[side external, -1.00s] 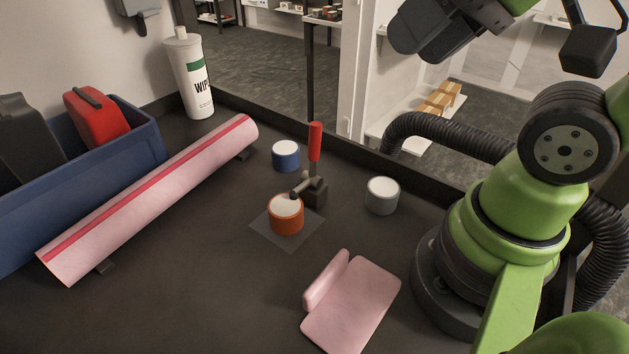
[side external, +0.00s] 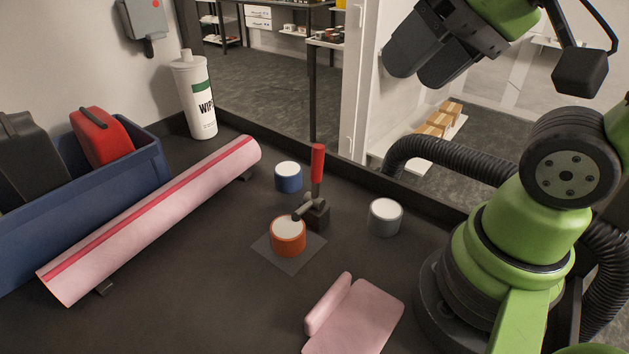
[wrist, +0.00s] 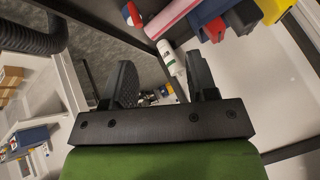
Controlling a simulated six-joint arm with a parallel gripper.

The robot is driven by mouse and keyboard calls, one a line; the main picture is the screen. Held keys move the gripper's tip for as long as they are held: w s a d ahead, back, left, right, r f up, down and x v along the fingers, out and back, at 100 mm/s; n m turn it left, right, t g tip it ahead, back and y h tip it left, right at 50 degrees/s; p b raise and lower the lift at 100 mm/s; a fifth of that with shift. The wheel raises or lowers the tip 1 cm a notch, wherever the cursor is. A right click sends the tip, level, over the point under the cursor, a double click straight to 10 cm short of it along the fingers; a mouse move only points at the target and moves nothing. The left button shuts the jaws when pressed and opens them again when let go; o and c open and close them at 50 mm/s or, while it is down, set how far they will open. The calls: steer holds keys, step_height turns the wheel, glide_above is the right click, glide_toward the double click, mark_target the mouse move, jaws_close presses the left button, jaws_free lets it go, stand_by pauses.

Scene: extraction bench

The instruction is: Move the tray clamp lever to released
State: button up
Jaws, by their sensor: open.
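The clamp lever (side external: 317,165) has a red handle that stands upright above a small dark clamp base (side external: 317,214). Its short dark arm reaches left to the white top of an orange canister (side external: 288,242); whether it touches cannot be told. The canister stands on a thin grey square plate (side external: 312,250). My gripper (side external: 410,76) is high above the bench at the upper right, well away from the lever. In the wrist view its two dark fingers (wrist: 162,84) are spread with nothing between them. I cannot pick out the lever in the wrist view.
A blue-banded canister (side external: 288,177) and a grey canister (side external: 385,217) stand near the clamp. A pink roll (side external: 160,215), blue bin (side external: 140,180) and wipes bottle (side external: 196,98) are at left. A pink rest (side external: 355,315) lies in front. The bench between is clear.

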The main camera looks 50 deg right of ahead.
steer(key=w+d+f+m+g, duration=0.1)
steer(key=w+m+g, duration=0.15)
steer(key=w, duration=0.25)
steer(key=w+d+f+m+g, duration=0.2)
steer(key=w+m, duration=0.1)
steer(key=w, duration=0.1)
steer(key=m+g+y, duration=0.3)
steer(key=m, duration=0.3)
glide_toward(313, 178)
steer(key=x, duration=0.8)
steer(key=shift+r, duration=0.1)
jaws_close()
